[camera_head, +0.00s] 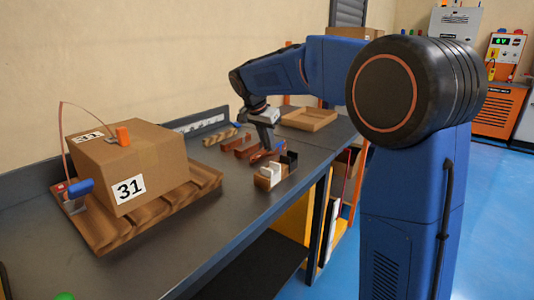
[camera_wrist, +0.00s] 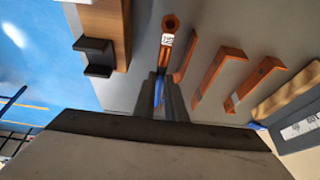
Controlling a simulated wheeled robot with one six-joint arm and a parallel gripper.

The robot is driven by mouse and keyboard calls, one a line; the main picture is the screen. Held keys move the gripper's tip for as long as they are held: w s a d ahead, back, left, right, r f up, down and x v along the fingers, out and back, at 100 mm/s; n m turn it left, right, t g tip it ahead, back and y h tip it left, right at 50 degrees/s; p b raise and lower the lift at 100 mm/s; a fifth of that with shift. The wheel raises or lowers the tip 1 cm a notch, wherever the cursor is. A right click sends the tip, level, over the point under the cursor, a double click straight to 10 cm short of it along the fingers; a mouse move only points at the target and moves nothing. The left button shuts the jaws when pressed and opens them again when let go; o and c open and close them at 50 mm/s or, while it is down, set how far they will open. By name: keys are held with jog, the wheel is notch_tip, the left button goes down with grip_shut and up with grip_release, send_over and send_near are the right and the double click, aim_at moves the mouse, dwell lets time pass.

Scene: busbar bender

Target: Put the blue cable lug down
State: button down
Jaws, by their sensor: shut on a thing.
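In the wrist view the blue cable lug (camera_wrist: 168,28) extends away from my gripper (camera_wrist: 160,82). Its copper ring end and a small white label show, and its blue sleeve sits between the fingers. The fingers are shut on it and hide part of the sleeve. In the head view my gripper (camera_head: 268,143) points down low over the workbench (camera_head: 206,218), among the copper pieces. I cannot tell whether the lug touches the bench.
Several bent copper bars (camera_wrist: 212,70) lie right of the lug in the wrist view. A wooden holder with black and white parts (camera_head: 270,178) stands close by. A wooden tray (camera_head: 309,119) is behind. A carton marked 31 (camera_head: 150,168) sits on a wooden pallet at left.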

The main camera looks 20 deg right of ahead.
aim_at(268, 149)
jog(key=shift+f, duration=1.85)
jog(key=c, duration=1.8)
grip_release()
jog(key=shift+f, duration=0.1)
